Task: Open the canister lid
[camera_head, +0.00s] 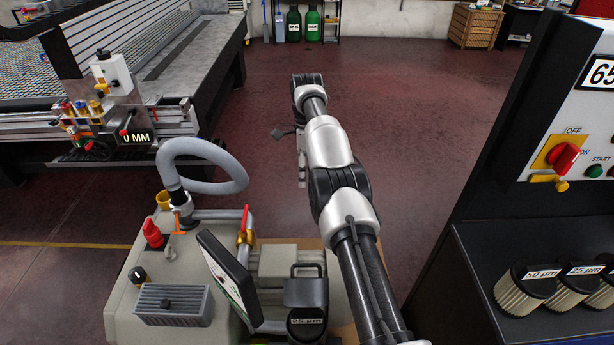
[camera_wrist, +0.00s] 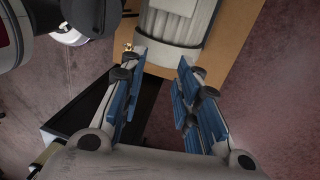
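A black lid-like top with a raised handle (camera_head: 306,288) stands at the bottom centre of the head view, beside the beige machine. A label on its lower front appears to read 25 µm. I cannot tell whether the lid is closed fully. In the wrist view, a pale ribbed cylinder (camera_wrist: 172,22) lies beyond the fingertips, cut off by the top edge; I cannot tell whether it is the canister. My gripper (camera_wrist: 161,64) is open and empty, its blue-padded fingers apart and short of the cylinder. Its fingers are not clear in the head view.
The beige vacuum unit (camera_head: 125,315) carries a grey hose (camera_head: 215,150), a tilted screen (camera_head: 226,280) and a red-handled valve (camera_head: 244,222). A dark cabinet on the right holds several filters (camera_head: 527,288). A grid table (camera_head: 175,45) stands upper left. Open floor (camera_head: 420,120) lies between.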

